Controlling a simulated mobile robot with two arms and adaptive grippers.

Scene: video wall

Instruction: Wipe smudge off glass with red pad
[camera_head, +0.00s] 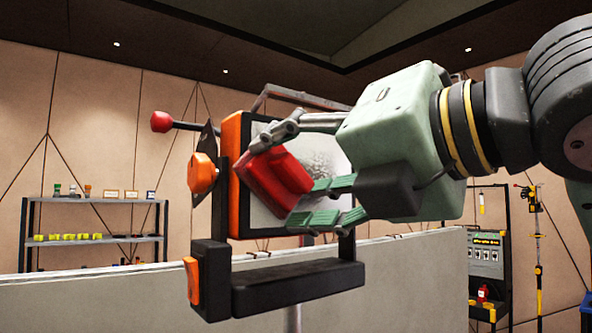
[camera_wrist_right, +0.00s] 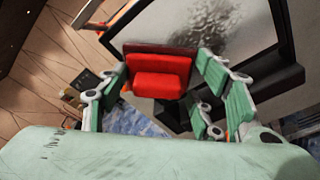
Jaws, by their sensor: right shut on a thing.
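The red pad (camera_head: 277,185) is held between the green-padded fingers of my right gripper (camera_head: 303,172). In the right wrist view the pad (camera_wrist_right: 160,74) has a raised red grip block, with the fingers on either side. The glass panel (camera_wrist_right: 262,32) stands in a dark frame with an orange left side. A grey, speckled smudge (camera_wrist_right: 212,28) is on the glass beyond the pad's far edge. It also shows in the head view (camera_head: 323,152), right of the pad. The pad is close to the glass; I cannot tell whether they touch. My left gripper is out of view.
A black ledge (camera_head: 295,281) runs below the panel. An orange knob (camera_head: 202,173) and a red-ended lever (camera_head: 161,122) stick out at its left. A low grey wall (camera_head: 100,298) crosses the front. Shelves (camera_head: 95,239) stand far left.

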